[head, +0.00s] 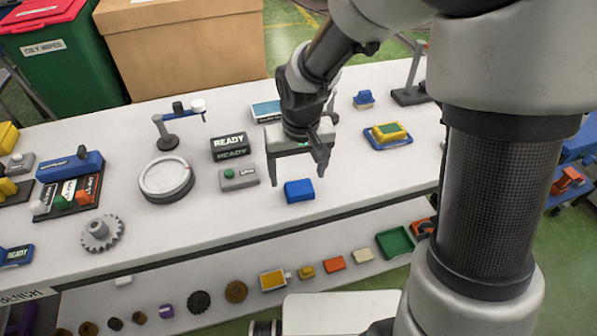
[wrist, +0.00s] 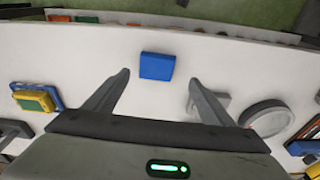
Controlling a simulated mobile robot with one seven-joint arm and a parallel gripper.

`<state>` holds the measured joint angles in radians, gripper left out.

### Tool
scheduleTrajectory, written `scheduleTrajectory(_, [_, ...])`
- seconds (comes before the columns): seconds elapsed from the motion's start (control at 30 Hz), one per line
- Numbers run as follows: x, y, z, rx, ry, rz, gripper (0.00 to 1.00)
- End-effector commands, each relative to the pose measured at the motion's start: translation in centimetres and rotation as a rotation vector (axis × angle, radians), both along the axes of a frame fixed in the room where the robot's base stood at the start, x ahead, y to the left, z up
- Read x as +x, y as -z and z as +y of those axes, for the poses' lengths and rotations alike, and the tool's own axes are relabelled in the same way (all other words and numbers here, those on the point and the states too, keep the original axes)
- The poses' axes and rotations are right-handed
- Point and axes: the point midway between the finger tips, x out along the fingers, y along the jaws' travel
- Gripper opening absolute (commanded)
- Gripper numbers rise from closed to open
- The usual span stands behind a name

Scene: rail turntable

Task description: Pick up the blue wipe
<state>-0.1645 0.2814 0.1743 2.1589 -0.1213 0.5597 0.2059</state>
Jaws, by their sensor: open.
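The blue wipe (head: 299,190) is a small flat blue block lying on the white table near its front edge. In the wrist view the blue wipe (wrist: 157,66) lies ahead of the fingertips, between their lines and a little nearer the left finger. My gripper (head: 297,176) is open and empty, pointing down above the table just behind the wipe. In the wrist view my gripper (wrist: 158,80) shows both fingers wide apart. I cannot tell its exact height over the table.
A grey box with a green button (head: 239,178) and a READY sign (head: 230,141) stand left of the gripper. A round white dish (head: 166,179) is further left. A yellow block on a blue tray (head: 388,134) is at right. A lower shelf (head: 200,287) holds several small parts.

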Motion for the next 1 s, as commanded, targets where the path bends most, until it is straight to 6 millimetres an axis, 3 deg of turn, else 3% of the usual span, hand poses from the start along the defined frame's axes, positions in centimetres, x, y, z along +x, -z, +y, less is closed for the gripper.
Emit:
scheduleTrajectory(0.17, [0.1, 1.1, 0.0, 0.0, 0.0, 0.001, 0.77])
scheduleTrajectory(0.5, [0.9, 5.6, -0.4, 0.0, 0.0, 0.002, 0.77])
scheduleTrajectory(0.8, [1.0, 5.9, -0.4, 0.0, 0.001, -0.001, 0.77])
scheduleTrajectory(1.0, [1.0, 5.9, -0.4, 0.0, 0.001, -0.001, 0.43])
